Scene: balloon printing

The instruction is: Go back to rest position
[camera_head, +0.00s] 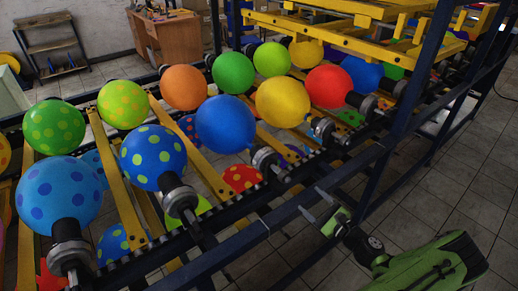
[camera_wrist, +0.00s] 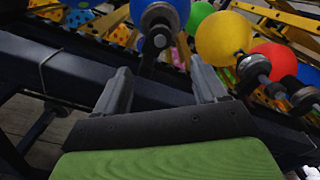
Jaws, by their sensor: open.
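My gripper (camera_head: 317,204) is at the end of my green arm (camera_head: 428,268), beside the blue rail (camera_head: 260,228) of the balloon machine. Its two fingers are spread apart with nothing between them. In the wrist view the open fingers of my gripper (camera_wrist: 160,68) point toward the dark blue beam (camera_wrist: 60,72) and the balloons beyond. A blue balloon (camera_head: 226,124) and a yellow balloon (camera_head: 283,102) sit on holders just past the rail. The gripper is apart from both balloons.
Plain and dotted balloons, among them a red one (camera_head: 329,86), fill the rows of the machine. A dark blue post (camera_head: 412,95) stands right of centre. Tiled floor (camera_head: 470,195) lies clear at the right. A wooden desk (camera_head: 168,38) is at the back.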

